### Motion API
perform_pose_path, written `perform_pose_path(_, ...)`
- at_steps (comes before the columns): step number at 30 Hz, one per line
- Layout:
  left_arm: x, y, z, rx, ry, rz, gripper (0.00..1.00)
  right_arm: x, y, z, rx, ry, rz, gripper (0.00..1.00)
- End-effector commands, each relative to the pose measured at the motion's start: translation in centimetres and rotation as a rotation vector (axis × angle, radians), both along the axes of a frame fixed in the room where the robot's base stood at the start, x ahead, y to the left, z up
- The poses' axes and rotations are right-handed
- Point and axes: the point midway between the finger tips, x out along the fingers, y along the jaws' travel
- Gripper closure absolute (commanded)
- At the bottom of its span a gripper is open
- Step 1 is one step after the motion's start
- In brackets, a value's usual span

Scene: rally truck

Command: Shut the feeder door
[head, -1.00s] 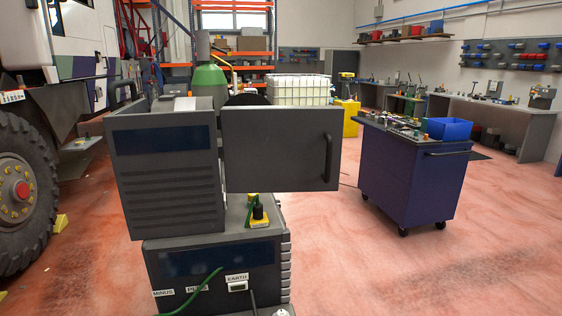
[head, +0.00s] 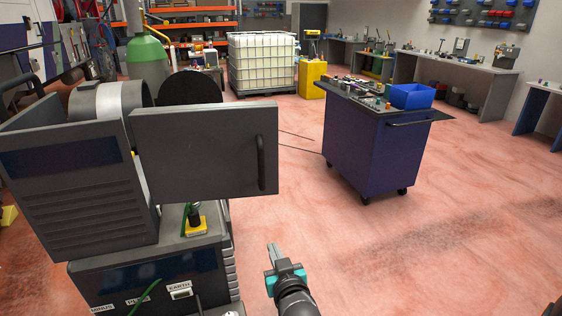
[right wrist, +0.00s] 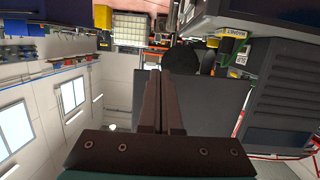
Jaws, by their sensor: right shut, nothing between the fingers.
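The feeder door (head: 203,152) is a dark grey panel swung open to the right of the feeder housing (head: 75,180). A black handle (head: 261,163) stands near its right edge. The open feeder shows a silver spool and a black disc (head: 190,88) behind the door. My right gripper (head: 271,248) is shut and empty, low and to the right of the door, apart from it. In the right wrist view its fingers (right wrist: 163,102) lie together, with the dark door panel (right wrist: 205,108) beyond them. My left gripper is not in view.
The feeder stands on a welding unit (head: 150,272) with a green cable. A blue tool cart (head: 365,150) stands to the right, with open floor (head: 340,235) in front of it. A white caged tank (head: 262,62) and a green gas cylinder (head: 147,65) are at the back.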

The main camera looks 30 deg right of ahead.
Motion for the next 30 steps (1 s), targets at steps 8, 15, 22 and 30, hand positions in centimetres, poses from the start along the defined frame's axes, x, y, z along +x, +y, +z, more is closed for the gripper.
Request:
perform_pose_path(8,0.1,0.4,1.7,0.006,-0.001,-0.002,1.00,-0.3,-4.0,11.6,-0.044,-0.201,-0.114,1.00)
perform_pose_path(15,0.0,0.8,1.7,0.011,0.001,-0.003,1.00,1.2,-5.0,12.4,-0.051,-0.217,-0.122,1.00)
perform_pose_path(22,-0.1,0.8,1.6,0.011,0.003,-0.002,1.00,4.7,-6.5,12.4,-0.050,-0.216,-0.121,1.00)
perform_pose_path(30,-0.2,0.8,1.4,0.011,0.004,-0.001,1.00,8.5,-8.2,12.3,-0.050,-0.215,-0.121,1.00)
